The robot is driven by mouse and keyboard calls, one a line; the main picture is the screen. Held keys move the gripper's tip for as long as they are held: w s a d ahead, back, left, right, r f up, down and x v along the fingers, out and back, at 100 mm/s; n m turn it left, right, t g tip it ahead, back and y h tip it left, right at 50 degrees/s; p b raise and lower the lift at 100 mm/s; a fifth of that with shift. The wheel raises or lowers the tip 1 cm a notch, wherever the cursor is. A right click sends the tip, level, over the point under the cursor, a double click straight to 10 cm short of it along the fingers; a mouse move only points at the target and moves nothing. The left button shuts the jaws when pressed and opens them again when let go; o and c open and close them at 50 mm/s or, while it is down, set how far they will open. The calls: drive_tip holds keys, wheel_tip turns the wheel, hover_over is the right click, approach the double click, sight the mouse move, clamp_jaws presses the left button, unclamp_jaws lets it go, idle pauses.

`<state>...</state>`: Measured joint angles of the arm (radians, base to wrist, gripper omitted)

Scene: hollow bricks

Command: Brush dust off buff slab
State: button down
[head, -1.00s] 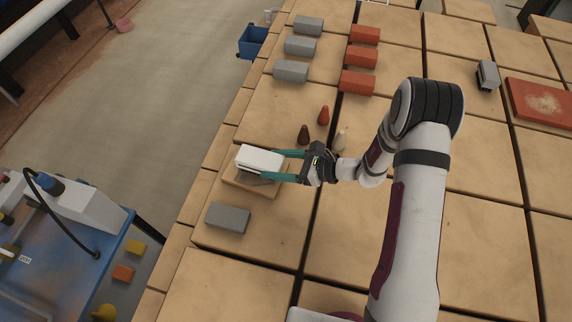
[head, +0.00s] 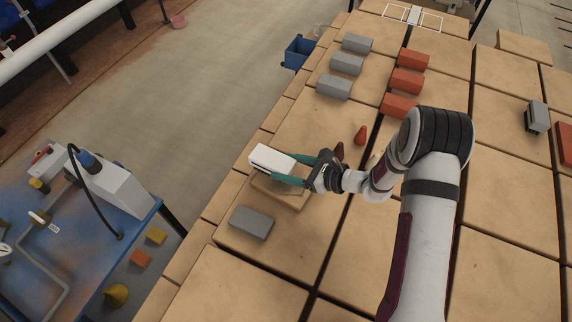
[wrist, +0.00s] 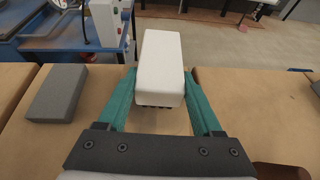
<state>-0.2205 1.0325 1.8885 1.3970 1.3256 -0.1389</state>
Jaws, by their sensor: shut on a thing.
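My gripper (head: 304,171) is shut on a white block-shaped brush (head: 270,157), with a green finger on each side. In the wrist view the brush (wrist: 162,62) shows dark bristles under its near end. The buff slab (head: 292,199) lies on the tan table beneath and in front of the brush, partly hidden by the brush and fingers. The brush looks raised a little off the slab, but I cannot tell the gap surely. The visible slab face looks plain tan; I cannot make out dust on it.
A grey brick (head: 251,222) lies just in front of the slab. Grey bricks (head: 347,64) and red bricks (head: 407,80) stand in rows behind.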

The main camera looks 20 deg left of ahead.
drive_tip(key=shift+s+d, duration=0.15)
drive_tip(key=shift+d, duration=1.4)
drive_tip(key=shift+s+d, duration=0.15)
drive_tip(key=shift+d, duration=1.35)
drive_tip(key=shift+s+d, duration=0.15)
drive_tip(key=shift+d, duration=1.4)
drive_tip(key=shift+s+d, duration=0.2)
drive_tip(key=shift+d, duration=0.4)
drive_tip(key=shift+s+a, duration=0.2)
drive_tip(key=shift+s, duration=0.5)
drive_tip(key=shift+w+a, duration=0.2)
drive_tip(key=shift+a, duration=1.75)
drive_tip(key=shift+w+a, duration=0.25)
drive_tip(key=shift+a, duration=1.75)
drive_tip(key=shift+w+a, duration=0.2)
drive_tip(key=shift+a, duration=1.75)
drive_tip(key=shift+s+d+r, duration=0.1)
drive_tip(key=shift+s+d, duration=0.1)
drive_tip(key=shift+d, duration=1.8)
drive_tip(key=shift+s+d+f, duration=0.1)
drive_tip(key=shift+s+d, duration=0.1)
drive_tip(key=shift+d, duration=1.85)
drive_tip(key=shift+s+d+r, duration=0.1)
drive_tip(key=shift+s+d, duration=0.1)
drive_tip(key=shift+d, duration=1.8)
wheel_tip(320, 180, up, 8)
